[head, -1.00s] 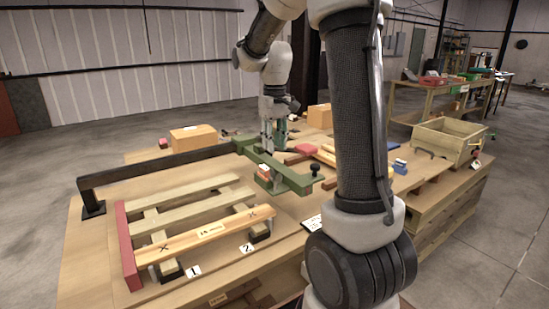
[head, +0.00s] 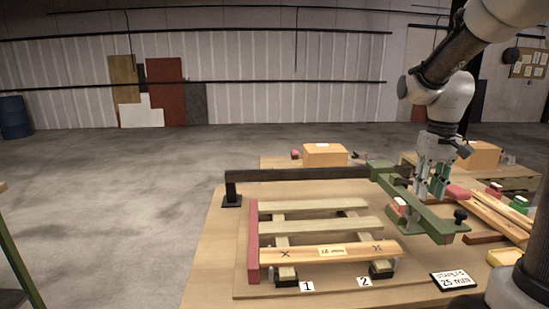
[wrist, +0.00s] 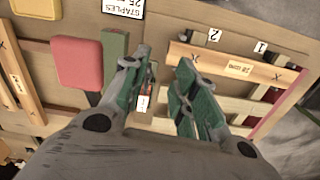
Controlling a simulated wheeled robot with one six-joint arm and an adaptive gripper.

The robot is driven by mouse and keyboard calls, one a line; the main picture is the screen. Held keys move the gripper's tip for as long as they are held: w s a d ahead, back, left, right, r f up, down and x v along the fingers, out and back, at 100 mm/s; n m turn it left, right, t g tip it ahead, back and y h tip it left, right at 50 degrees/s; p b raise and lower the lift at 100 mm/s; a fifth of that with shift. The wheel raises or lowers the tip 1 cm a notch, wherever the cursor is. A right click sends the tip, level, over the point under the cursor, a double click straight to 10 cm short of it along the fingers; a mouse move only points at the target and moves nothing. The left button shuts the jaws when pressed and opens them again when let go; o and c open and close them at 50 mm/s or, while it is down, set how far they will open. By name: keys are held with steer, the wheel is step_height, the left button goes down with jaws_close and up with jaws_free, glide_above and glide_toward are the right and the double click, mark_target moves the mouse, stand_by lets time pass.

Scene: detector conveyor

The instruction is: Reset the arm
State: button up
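My gripper (head: 432,192) hangs at the right of the head view, fingers pointing down, by the green bracket (head: 425,216) at the end of a black rail (head: 300,174). In the wrist view my gripper (wrist: 163,66) has its two green fingers apart, with nothing held between them. I cannot tell how far the fingertips are above the bracket. The arm above the gripper is bent, and its upper part leaves the head view at the top right.
A slatted wooden frame (head: 322,225) with a red end bar (head: 252,240) lies on the table left of the bracket. A staples sign (head: 453,281), a red pad (wrist: 78,63) and planks (head: 500,215) lie near. Cardboard boxes (head: 324,154) stand behind.

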steer(key=s+a+r+t, duration=0.2)
steer(key=s, duration=0.6)
steer(key=s+a+r+t, duration=0.2)
steer(key=s+r, duration=0.1)
steer(key=s, duration=0.6)
steer(key=shift+s+a+n+t, duration=0.2)
steer(key=shift+s+n+t, duration=0.05)
steer(key=shift+n+t, duration=0.05)
